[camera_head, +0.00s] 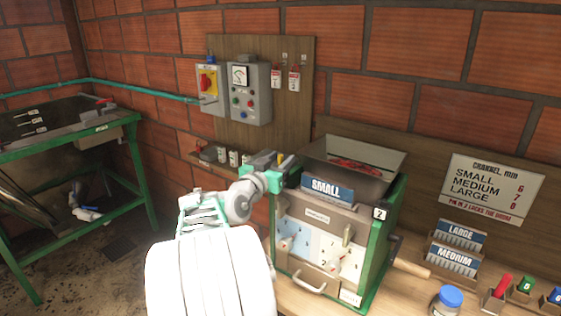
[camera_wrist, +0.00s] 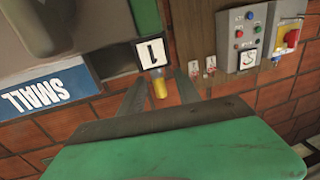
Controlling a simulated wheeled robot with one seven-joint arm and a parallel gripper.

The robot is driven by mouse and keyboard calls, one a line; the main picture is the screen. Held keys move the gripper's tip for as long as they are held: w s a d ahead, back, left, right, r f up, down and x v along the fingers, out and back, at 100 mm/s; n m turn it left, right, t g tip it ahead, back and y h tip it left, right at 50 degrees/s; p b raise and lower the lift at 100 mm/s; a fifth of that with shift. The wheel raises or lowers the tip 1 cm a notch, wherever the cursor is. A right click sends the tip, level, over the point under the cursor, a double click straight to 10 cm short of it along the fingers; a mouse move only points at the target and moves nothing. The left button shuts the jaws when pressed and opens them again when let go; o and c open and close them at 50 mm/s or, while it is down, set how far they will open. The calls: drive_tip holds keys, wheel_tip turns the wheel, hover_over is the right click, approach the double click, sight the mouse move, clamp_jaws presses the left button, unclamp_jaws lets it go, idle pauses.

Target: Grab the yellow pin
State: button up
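The yellow pin (camera_wrist: 160,85) shows in the wrist view just below the white label "1", at the corner of the green-framed machine. My gripper (camera_wrist: 156,78) is open, with one dark finger on each side of the pin in the picture. I see a gap between the pin and each finger; I cannot tell how deep the pin sits between them. In the head view my gripper (camera_head: 264,164) is at the machine's back left corner, where a small yellow bit shows beside it. The rest of the pin is hidden there.
The machine (camera_head: 318,217) bears a "SMALL" plate (camera_head: 327,188) and an open metal hopper (camera_head: 352,165).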

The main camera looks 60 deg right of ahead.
drive_tip(key=d, duration=0.3)
drive_tip(key=shift+d+p, duration=0.2)
drive_tip(key=shift+p, duration=0.15)
drive_tip(key=shift+a, duration=0.15)
clamp_jaws()
